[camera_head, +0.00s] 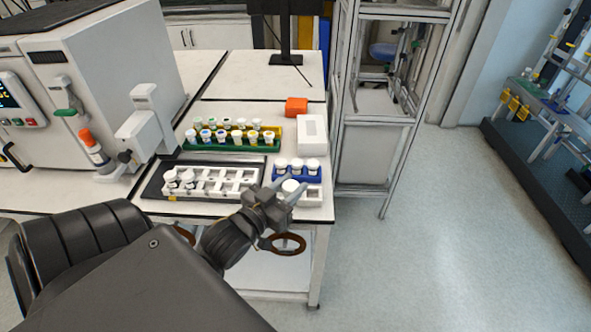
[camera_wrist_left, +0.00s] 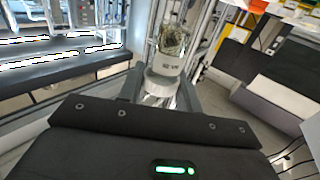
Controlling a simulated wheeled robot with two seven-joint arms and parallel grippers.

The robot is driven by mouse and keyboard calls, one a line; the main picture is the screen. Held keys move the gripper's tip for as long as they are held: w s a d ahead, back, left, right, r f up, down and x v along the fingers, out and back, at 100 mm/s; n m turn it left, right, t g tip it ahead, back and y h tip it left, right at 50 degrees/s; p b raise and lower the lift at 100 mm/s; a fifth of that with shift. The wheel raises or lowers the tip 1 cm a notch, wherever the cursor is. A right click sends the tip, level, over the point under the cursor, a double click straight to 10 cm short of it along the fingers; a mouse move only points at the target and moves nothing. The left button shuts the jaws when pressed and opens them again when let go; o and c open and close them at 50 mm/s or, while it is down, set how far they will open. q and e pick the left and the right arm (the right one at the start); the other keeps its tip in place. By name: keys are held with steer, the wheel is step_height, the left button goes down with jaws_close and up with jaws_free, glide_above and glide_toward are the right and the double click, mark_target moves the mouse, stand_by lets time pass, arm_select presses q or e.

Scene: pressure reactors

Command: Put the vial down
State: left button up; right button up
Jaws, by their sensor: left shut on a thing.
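My left gripper (camera_head: 284,190) is over the front right corner of the white bench. It is shut on a vial (camera_head: 290,186), whose round white top shows between the fingers. In the left wrist view the vial (camera_wrist_left: 168,62) stands between the two fingers, with a pale label band and grey-brown contents. A blue rack (camera_head: 308,178) with several white-capped vials is just behind the gripper. A white holder (camera_head: 313,196) is right beside the gripper, partly hidden by it. I cannot tell whether the held vial touches anything below. My right gripper is in neither view.
A white rack (camera_head: 239,188) with a few vials sits on a dark tray at left. Green (camera_head: 208,145) and yellow racks of vials stand behind. A white box (camera_head: 312,136) and an orange block (camera_head: 296,106) are at the back right. A large machine (camera_head: 105,60) fills the left.

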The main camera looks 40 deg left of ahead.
arm_select(q)
steer(key=shift+w+a+f+b, duration=1.2)
steer(key=shift+w+f+b, duration=0.2)
steer(key=shift+w+f, duration=0.25)
steer(key=shift+w+a+f+b, duration=1.2)
steer(key=shift+w+f+b, duration=0.25)
steer(key=shift+w, duration=0.25)
steer(key=shift+w+a+f+b, duration=1.2)
steer(key=shift+w+f+b, duration=0.1)
steer(key=shift+w+f, duration=0.35)
steer(key=shift+f, duration=1.45)
steer(key=shift+f, duration=0.1)
steer(key=o, duration=1)
steer(key=shift+c, duration=0.2)
